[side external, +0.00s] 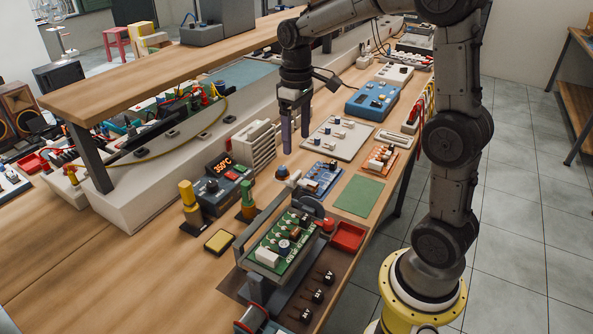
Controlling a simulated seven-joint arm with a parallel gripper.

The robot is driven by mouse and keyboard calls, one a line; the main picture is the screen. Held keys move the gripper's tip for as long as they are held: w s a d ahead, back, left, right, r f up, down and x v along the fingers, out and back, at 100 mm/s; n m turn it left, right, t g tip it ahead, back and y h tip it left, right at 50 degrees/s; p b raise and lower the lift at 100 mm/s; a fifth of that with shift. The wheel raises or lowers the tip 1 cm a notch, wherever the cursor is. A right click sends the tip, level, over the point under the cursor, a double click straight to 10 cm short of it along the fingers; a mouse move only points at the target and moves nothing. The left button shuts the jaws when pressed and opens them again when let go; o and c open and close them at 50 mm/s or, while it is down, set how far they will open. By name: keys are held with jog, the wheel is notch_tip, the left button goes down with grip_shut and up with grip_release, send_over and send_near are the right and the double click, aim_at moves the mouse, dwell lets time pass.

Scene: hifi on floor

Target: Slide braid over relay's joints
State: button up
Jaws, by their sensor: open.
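My gripper (296,143) hangs fingers-down above the bench, open and empty, left of a light grey panel with several knobs. A green circuit board (284,245) sits tilted in a grey holder in the foreground, below my gripper in the picture. It carries several components, including a white block (267,257) near its lower left end; I cannot tell which is the relay. No solder joints can be made out. I cannot identify the braid for sure; a grey disc (311,207) stands behind the board.
A bare green mat (359,195) and small boards lie behind.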

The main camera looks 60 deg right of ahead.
aim_at(296, 174)
notch_tip(296, 174, down, 10)
jog(key=shift+f, duration=0.15)
dwell(0.3)
grip_shut()
dwell(0.4)
